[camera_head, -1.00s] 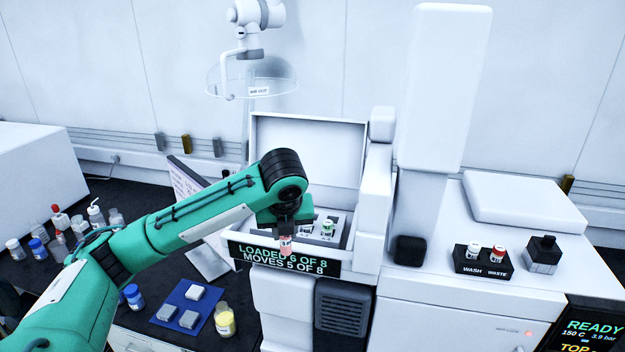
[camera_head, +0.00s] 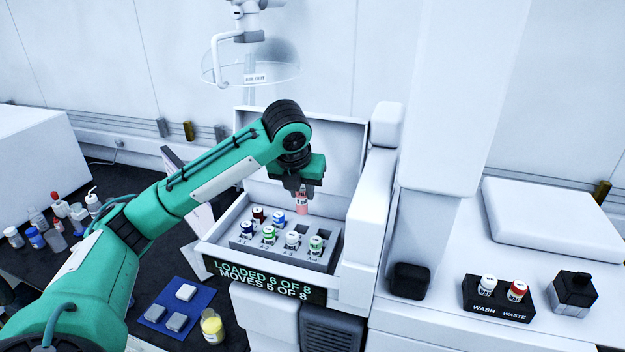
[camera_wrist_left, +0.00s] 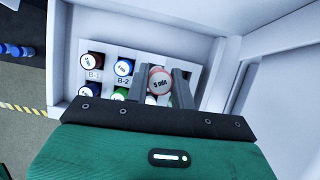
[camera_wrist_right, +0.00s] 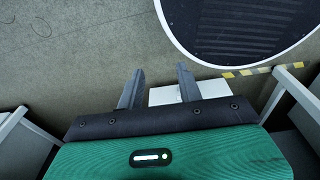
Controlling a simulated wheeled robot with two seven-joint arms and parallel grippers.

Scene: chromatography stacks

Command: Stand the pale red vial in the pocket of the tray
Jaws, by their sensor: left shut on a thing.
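The pale red vial (camera_head: 302,204) hangs upright from my left gripper (camera_head: 302,191), which is shut on it. It is above the back row of the grey tray (camera_head: 283,258); a gap below it seems to remain. In the left wrist view the vial's top (camera_wrist_left: 159,82) reads "5 min" between the fingers. The tray sits in the open white box and holds several capped vials. The back row has a brown-capped vial (camera_head: 257,215) and a blue-capped one (camera_head: 279,218) at left. The back-row pockets to their right look empty, partly hidden. My right gripper (camera_wrist_right: 158,80) is open and empty.
The box's raised lid (camera_head: 335,145) stands behind the tray, and a white column (camera_head: 372,220) rises at its right. A display (camera_head: 268,281) fronts the box. A wash and waste block (camera_head: 497,303) is at right. A blue mat (camera_head: 180,305) lies at front left.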

